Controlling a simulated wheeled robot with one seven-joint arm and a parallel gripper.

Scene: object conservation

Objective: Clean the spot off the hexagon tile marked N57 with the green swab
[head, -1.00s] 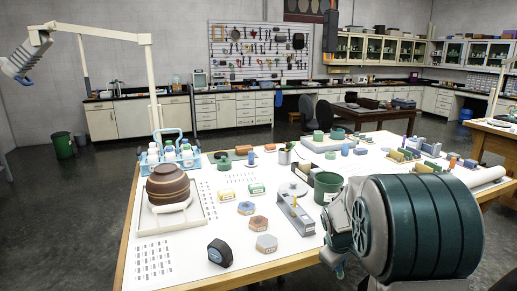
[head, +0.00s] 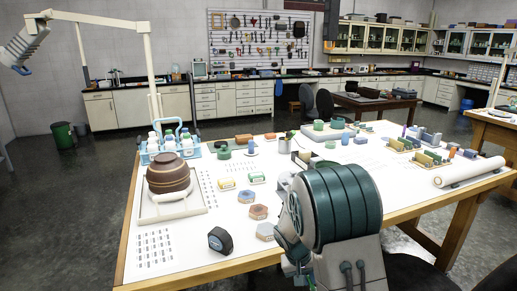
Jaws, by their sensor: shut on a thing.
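Three hexagon tiles lie on the white table top in the head view: a blue-grey one (head: 246,196), an orange-brown one (head: 259,212) and a pale grey one (head: 266,231). Their markings are too small to read, so I cannot tell which is N57, and I cannot make out a spot for certain. My arm's large green joint fills the lower middle, just right of the tiles. I cannot make out my gripper or its fingers behind the arm. No green swab can be made out.
A dark tape-measure-like object (head: 220,240) sits near the front edge. A brown striped pot (head: 171,173) stands in a tray (head: 146,208) at left. My arm covers the table's front middle.

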